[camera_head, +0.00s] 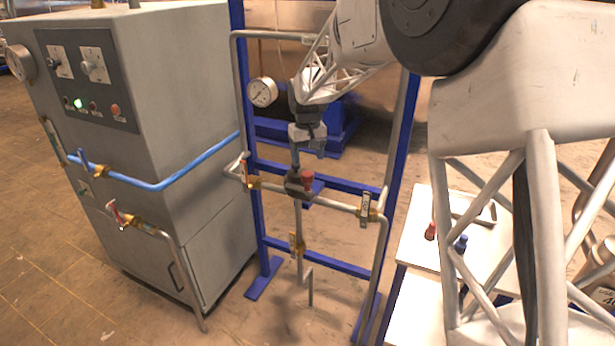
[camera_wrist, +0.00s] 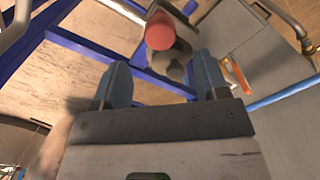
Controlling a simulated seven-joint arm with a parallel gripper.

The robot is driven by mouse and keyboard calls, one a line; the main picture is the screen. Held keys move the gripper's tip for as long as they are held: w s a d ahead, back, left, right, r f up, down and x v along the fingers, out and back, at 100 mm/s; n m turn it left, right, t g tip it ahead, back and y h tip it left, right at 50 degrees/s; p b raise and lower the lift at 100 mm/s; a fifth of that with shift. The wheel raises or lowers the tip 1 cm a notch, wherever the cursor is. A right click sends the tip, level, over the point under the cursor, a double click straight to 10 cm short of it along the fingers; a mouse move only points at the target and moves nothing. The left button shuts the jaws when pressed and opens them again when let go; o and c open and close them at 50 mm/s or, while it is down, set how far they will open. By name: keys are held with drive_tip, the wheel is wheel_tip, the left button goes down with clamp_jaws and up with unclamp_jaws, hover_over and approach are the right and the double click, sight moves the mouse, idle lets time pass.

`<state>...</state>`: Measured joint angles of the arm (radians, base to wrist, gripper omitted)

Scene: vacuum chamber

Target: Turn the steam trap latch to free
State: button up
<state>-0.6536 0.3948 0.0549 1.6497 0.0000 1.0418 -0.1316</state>
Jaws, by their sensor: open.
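The steam trap (camera_head: 293,184) is a dark body on the pipework of the blue frame, with a red knob (camera_head: 308,177) on its right side. In the wrist view the red knob (camera_wrist: 160,33) is at top centre, just ahead of the space between the fingers. My gripper (camera_head: 309,150) is just above the trap, pointing down. In the wrist view its two fingers (camera_wrist: 162,84) are apart with nothing between them. I cannot tell which part is the latch, or whether a finger touches the trap.
A grey cabinet (camera_head: 190,120) with a blue pipe (camera_head: 150,183) stands at the left. A gauge (camera_head: 262,92) is left of my arm. A valve with a pale handle (camera_head: 366,205) is on the right pipe. A white table (camera_head: 415,250) with small items stands at the right.

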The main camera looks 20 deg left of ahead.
sight(308, 173)
drive_tip(key=shift+f, duration=3.8)
clamp_jaws()
